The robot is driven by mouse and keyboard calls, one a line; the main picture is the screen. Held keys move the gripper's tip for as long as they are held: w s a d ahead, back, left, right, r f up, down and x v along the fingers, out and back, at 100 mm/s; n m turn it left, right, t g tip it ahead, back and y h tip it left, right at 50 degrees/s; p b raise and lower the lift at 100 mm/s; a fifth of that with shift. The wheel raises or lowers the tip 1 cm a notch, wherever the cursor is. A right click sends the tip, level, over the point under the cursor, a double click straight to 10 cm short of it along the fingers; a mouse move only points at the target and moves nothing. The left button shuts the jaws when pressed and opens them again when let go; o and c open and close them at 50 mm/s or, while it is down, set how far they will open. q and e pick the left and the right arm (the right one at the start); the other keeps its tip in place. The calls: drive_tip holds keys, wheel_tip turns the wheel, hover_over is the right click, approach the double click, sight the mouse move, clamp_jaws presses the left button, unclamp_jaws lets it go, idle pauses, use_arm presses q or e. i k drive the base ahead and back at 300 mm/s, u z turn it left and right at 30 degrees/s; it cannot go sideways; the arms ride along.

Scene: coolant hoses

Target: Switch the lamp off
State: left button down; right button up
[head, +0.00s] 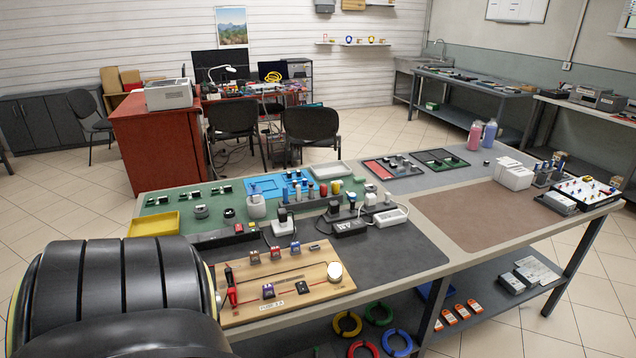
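Neither of my grippers is in view. A dark ribbed part of mine fills the lower left and hides the bench's near left corner.
The near workbench (455,262) holds a yellow tray (153,224), power strips, chargers and parts trays. A brown mat (478,215) on its right is clear. Two dark chairs (312,130) stand between the bench and the red desk.

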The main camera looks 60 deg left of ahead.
sight(302, 288)
drive_tip(key=i, duration=0.4)
drive_tip(key=u, duration=1.55)
